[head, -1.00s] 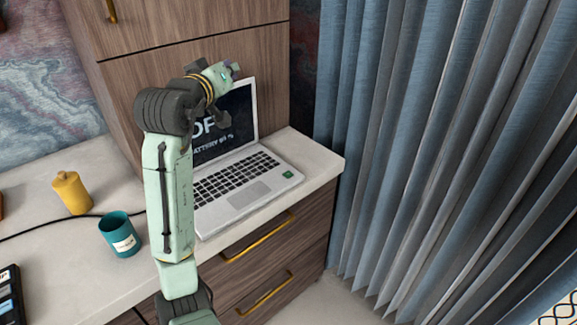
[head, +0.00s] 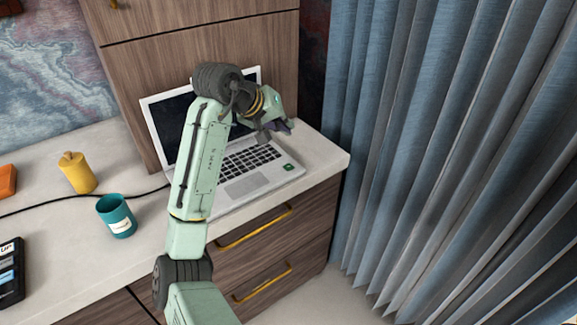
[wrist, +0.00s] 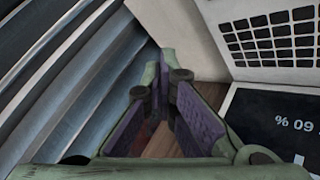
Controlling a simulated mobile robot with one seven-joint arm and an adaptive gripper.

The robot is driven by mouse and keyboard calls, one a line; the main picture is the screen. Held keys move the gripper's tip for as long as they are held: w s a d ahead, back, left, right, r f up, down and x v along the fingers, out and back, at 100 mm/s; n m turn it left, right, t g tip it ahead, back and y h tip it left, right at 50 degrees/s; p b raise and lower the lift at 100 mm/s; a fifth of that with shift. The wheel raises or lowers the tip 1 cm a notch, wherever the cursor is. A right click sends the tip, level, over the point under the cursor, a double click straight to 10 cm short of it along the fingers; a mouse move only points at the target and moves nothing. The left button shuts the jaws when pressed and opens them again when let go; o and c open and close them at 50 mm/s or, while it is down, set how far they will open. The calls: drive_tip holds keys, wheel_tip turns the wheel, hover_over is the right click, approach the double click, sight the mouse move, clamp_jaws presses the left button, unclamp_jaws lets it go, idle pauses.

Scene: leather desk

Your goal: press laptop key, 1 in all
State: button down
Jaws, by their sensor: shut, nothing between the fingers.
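The white laptop (head: 262,186) stands open on the desk, with its black keyboard (head: 246,162) partly behind my arm. A small green patch (head: 289,167) is at the right of its palm rest. My gripper (head: 280,127) is shut and empty, raised near the right side of the laptop's screen and above the back right of the keyboard. In the wrist view my purple-padded fingers (wrist: 165,100) are in the middle, with the keyboard (wrist: 272,36) at upper right and the screen (wrist: 270,125) at lower right. My arm hides much of the screen in the head view.
A teal mug (head: 117,217) and a yellow canister (head: 77,173) stand on the pale desk (head: 75,245) to the left. A black cable (head: 60,205) runs across it. Blue curtains (head: 420,130) hang at the right. Wooden drawers (head: 285,235) are below.

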drive_tip(key=shift+f, duration=0.1)
drive_tip(key=b, duration=0.7)
hover_over(286, 165)
wheel_tip(286, 165, down, 6)
drive_tip(key=shift+f, duration=1.3)
drive_tip(key=shift+f, duration=0.1)
drive_tip(key=shift+f, duration=0.35)
drive_tip(key=shift+f, duration=0.35)
idle(0.5)
drive_tip(key=shift+r+p, duration=0.7)
drive_tip(key=shift+r, duration=0.1)
